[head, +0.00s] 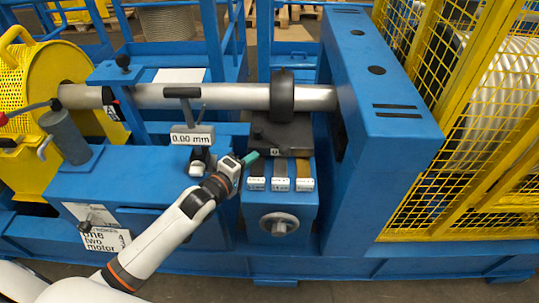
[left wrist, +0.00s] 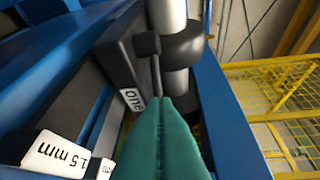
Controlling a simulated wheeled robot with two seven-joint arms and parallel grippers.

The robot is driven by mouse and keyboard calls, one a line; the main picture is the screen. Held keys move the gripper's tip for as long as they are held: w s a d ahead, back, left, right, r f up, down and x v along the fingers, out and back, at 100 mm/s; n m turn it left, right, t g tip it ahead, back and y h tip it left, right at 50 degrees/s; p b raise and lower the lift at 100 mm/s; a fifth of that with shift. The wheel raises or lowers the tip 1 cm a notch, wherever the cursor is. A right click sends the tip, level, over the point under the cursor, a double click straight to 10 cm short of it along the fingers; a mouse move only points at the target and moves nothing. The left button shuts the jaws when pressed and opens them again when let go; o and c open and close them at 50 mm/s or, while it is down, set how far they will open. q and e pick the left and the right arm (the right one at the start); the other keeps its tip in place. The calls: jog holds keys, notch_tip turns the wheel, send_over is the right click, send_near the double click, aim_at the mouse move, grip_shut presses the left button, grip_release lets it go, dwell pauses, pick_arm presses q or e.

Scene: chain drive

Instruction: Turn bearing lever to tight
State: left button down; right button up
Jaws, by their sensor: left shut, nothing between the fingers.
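My left gripper (head: 250,158) has its green fingers pressed together, with nothing between them. It is beside the dark block (head: 282,133) under the shaft's black ring (head: 283,96). In the left wrist view the shut fingertips (left wrist: 162,104) point at a thin metal rod with a black grip (left wrist: 147,44), which looks like a lever. Whether the tips touch it, I cannot tell. In the head view a black-topped handle (head: 182,92) stands above the 0.00 mm display (head: 192,138). No label marks the bearing lever, and its tight position cannot be read. My right gripper is out of view.
A long metal shaft (head: 220,96) crosses the blue frame. Labelled strips (head: 280,170) lie right of my gripper, above a round knob (head: 279,224). A blue housing (head: 375,75) and yellow cage (head: 455,120) block the right. A black-knobbed lever (head: 123,61) stands left.

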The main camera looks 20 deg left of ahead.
aim_at(278, 147)
pick_arm(q)
jog(key=w+d, duration=0.3)
jog(key=shift+w+f, duration=0.15)
jog(key=shift+f, duration=0.25)
jog(key=shift+w+d+f, duration=0.15)
jog(key=shift+w+d, duration=0.15)
jog(key=shift+d, duration=0.3)
jog(key=shift+w+y, duration=0.1)
jog(key=shift+y, duration=0.2)
